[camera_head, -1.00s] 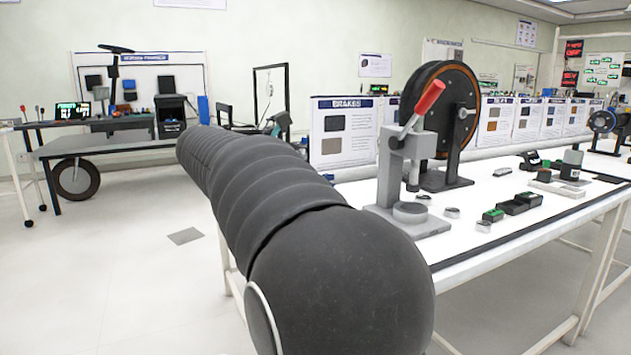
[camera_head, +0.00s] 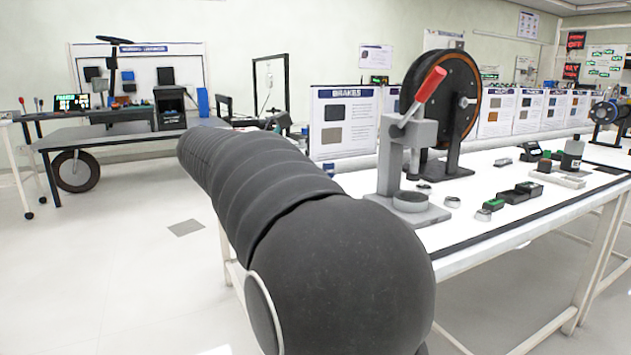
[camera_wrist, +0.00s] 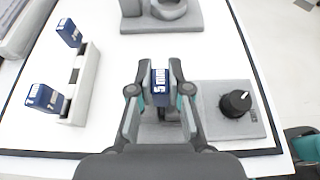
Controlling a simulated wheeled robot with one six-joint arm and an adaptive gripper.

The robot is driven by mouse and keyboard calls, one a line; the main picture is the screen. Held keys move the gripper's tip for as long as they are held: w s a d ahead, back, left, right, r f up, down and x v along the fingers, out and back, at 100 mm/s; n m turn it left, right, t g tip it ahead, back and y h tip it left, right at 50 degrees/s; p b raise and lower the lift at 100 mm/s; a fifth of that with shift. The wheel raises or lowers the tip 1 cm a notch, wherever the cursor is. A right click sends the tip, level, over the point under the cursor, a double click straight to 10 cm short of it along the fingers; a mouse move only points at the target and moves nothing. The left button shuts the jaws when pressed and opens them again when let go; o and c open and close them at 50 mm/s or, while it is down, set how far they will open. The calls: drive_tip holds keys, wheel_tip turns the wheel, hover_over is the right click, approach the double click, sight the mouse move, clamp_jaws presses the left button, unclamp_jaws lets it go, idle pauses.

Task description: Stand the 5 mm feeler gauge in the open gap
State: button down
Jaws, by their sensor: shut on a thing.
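In the wrist view my gripper (camera_wrist: 160,88) is shut on the blue 5 mm feeler gauge (camera_wrist: 160,74), whose white label faces the camera. The gauge is held upright between the two fingertips. A grey fixture plate (camera_wrist: 212,128) lies below and to the right of the fingers and carries a black knob (camera_wrist: 236,102). Dark parts show just under the held gauge, but the fingers hide most of the gap area. I cannot tell whether the gauge touches the fixture. In the head view my dark arm fills the middle, and the gripper and gauge are not visible.
A grey stand base (camera_wrist: 165,15) is at the top. White tabletop is clear between rack and fixture.

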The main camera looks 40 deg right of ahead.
idle(0.4)
drive_tip(key=c, duration=1)
unclamp_jaws()
drive_tip(key=shift+c, duration=0.2)
drive_tip(key=v, duration=1.2)
